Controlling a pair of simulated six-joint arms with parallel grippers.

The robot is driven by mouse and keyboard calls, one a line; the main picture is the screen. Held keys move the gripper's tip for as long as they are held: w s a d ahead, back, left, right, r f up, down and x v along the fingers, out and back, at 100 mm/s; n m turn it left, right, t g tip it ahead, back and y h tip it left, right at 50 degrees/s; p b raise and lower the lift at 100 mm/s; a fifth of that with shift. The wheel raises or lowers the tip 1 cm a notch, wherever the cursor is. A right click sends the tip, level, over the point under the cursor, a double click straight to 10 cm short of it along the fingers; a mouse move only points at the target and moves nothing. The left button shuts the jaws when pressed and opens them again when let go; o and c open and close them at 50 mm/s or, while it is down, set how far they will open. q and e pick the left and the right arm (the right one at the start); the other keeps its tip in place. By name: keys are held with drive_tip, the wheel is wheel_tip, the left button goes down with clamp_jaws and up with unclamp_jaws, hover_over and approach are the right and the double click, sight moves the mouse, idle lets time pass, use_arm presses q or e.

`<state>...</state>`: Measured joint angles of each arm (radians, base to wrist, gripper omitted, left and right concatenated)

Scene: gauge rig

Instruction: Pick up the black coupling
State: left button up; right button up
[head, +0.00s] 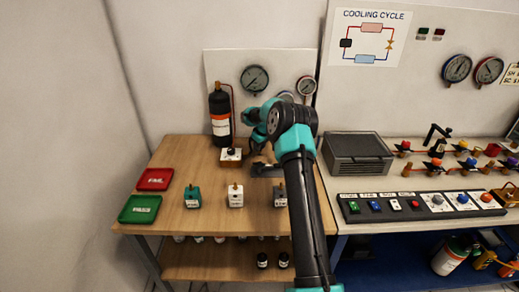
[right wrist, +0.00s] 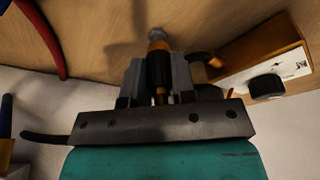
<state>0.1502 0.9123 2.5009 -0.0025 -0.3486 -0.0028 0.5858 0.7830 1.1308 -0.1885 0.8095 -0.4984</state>
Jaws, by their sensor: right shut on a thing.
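The black coupling (right wrist: 158,74), a dark cylinder with a brass-coloured collar, sits between the two grey fingers of my right gripper (right wrist: 157,68) in the right wrist view. The gripper is shut on it. In the head view my right gripper (head: 266,170) is low over the wooden table, just right of the box with a black knob (head: 231,154). The coupling cannot be made out there, hidden by the gripper and arm. Whether it touches the table is unclear. My left gripper is not in view.
A black gas cylinder (head: 220,112) with a red hose stands behind. Several small fittings, including a white one (head: 235,196), line the table's front. Red (head: 155,179) and green (head: 139,209) trays lie left. A grey case (head: 357,157) stands on the right bench.

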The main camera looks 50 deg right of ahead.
wheel_tip(320, 180, up, 9)
drive_tip(key=shift+f, duration=0.15)
drive_tip(key=shift+a, duration=0.1)
idle(0.5)
